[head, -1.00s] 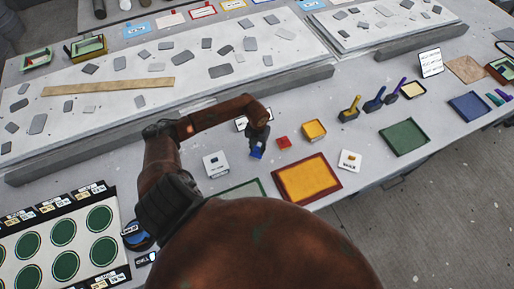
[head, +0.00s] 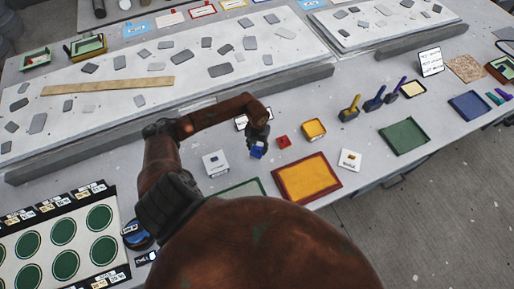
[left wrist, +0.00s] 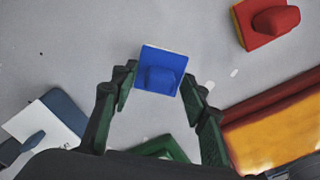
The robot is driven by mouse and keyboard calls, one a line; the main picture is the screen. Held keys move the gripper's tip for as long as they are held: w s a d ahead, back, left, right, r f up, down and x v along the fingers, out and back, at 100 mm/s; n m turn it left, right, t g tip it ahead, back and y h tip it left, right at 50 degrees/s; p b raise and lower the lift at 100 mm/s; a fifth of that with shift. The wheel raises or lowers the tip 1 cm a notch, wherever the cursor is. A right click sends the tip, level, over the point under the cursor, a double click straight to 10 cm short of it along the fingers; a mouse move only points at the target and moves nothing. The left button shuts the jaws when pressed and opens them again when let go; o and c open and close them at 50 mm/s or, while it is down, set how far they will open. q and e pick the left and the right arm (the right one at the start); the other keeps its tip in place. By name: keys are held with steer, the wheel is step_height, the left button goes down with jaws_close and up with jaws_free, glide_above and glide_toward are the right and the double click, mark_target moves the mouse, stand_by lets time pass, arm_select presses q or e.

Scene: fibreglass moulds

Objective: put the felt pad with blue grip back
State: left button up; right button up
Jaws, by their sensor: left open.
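The felt pad with blue grip (left wrist: 162,70) is a small blue square with a raised grip and a pale edge. It appears to lie on the grey table, between the fingertips of my left gripper (left wrist: 158,82) in the left wrist view. That gripper is open, with a finger on either side and no clear contact. In the head view the pad (head: 257,151) shows just under the left gripper (head: 258,141). A similar red pad (head: 283,142) lies to its right, and also shows in the left wrist view (left wrist: 268,20). My right gripper is out of view.
A yellow tray with a red rim (head: 277,185), a pale green tray (head: 262,186) and a white labelled block (head: 215,163) are close by. A raised slab (head: 200,107) with several grey pieces lies behind.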

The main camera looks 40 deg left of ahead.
mark_target(257, 147)
arm_select(q)
step_height(257, 147, up, 12)
steer(key=b, duration=0.2)
stand_by(0.5)
steer(key=shift+f, duration=0.1)
stand_by(0.8)
